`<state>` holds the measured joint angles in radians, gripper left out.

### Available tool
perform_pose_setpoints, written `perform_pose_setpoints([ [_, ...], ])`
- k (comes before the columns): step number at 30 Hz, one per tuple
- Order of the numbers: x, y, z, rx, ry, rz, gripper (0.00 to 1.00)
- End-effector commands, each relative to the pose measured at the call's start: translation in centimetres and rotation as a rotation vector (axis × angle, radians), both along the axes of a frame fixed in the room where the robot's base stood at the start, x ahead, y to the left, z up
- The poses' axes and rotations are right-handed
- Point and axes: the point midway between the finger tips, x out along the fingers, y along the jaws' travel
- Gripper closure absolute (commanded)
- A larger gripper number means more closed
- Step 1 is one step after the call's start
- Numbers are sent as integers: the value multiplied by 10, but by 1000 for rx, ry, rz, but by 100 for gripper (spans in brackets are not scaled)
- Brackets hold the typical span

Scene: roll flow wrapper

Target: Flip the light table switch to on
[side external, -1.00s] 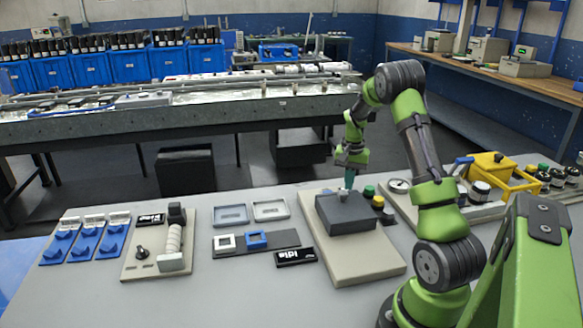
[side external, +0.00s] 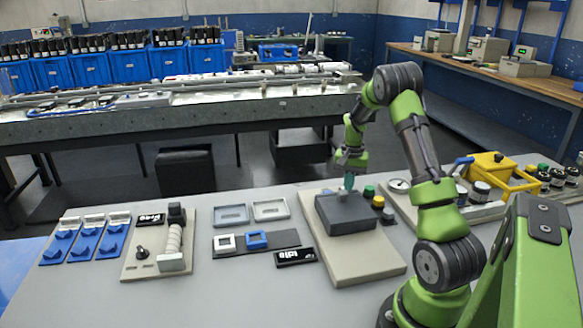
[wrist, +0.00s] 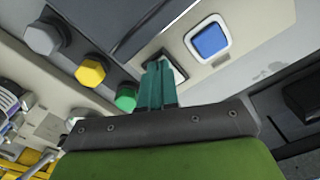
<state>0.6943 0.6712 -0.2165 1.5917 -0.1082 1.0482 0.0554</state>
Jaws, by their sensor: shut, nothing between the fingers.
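My gripper (side external: 348,184) points down at the far edge of a dark grey box (side external: 345,218) on a beige board (side external: 362,264). Its teal fingers (wrist: 158,82) are shut and empty. In the wrist view, the fingertips reach a small light-framed square (wrist: 176,68) just beyond the box edge, which looks like a switch. The fingers cover most of it, so its position and any contact are unclear. A blue square button in a white frame (wrist: 210,40) sits beside it. No label shows which one is the light table switch.
Green (side external: 369,191), yellow (side external: 377,202) and grey (side external: 388,217) knobs stand close beside the box.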

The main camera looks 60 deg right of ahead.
Motion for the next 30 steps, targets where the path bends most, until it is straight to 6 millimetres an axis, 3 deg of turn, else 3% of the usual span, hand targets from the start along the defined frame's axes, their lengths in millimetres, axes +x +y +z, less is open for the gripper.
perform_pose_setpoints([
  [24,0,0,63,-1,1,2,100],
  [30,0,0,69,0,2,2,100],
])
